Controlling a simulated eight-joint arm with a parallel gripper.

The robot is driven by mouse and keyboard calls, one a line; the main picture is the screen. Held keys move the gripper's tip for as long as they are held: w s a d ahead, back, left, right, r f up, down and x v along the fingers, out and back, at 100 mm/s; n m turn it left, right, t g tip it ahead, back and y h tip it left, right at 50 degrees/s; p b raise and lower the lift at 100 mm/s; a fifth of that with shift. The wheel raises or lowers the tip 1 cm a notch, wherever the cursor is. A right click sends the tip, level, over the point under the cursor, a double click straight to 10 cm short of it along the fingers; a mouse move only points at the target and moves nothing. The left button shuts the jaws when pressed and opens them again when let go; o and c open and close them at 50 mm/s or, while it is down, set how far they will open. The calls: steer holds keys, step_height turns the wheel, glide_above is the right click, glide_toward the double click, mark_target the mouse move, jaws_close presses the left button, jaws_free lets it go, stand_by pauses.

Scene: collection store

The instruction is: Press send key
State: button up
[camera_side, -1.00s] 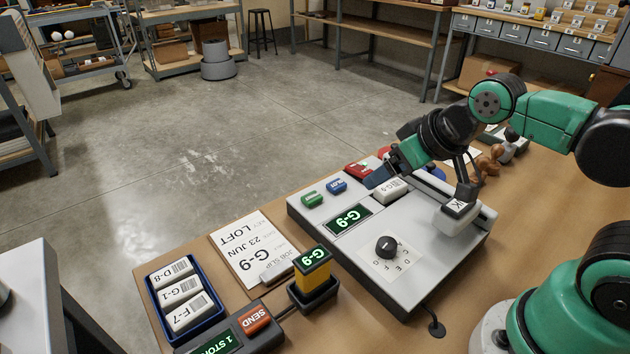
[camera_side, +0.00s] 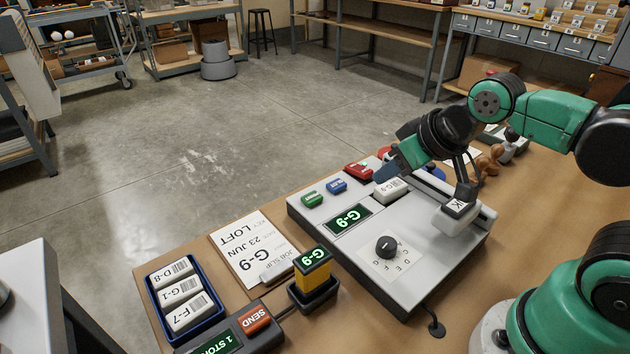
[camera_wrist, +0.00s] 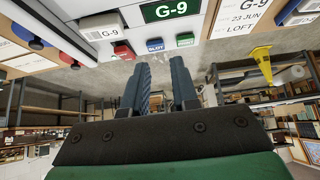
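The orange-red SEND key (camera_side: 256,320) sits on a dark console (camera_side: 268,339) at the front, in the side view. The console's green display (camera_side: 217,346) reads 1 STOR, cut off by the frame edge. My gripper (camera_side: 386,172) is over the back part of the grey machine, far from the SEND key, beside a white block labelled G-9 (camera_side: 391,190). In the wrist view my gripper (camera_wrist: 162,75) shows two blue-grey fingers apart with nothing between them. The SEND key cannot be made out in the wrist view.
The grey machine (camera_side: 350,262) has a G-9 display (camera_side: 348,219), a dial (camera_side: 386,246) and coloured keys. A yellow handheld unit (camera_side: 312,275) reading G-9 stands in a black holder beside the console. A blue tray (camera_side: 213,322) holds labelled white blocks. A job slip (camera_side: 240,246) lies behind.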

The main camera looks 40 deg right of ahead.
jaws_close()
stand_by(1.4)
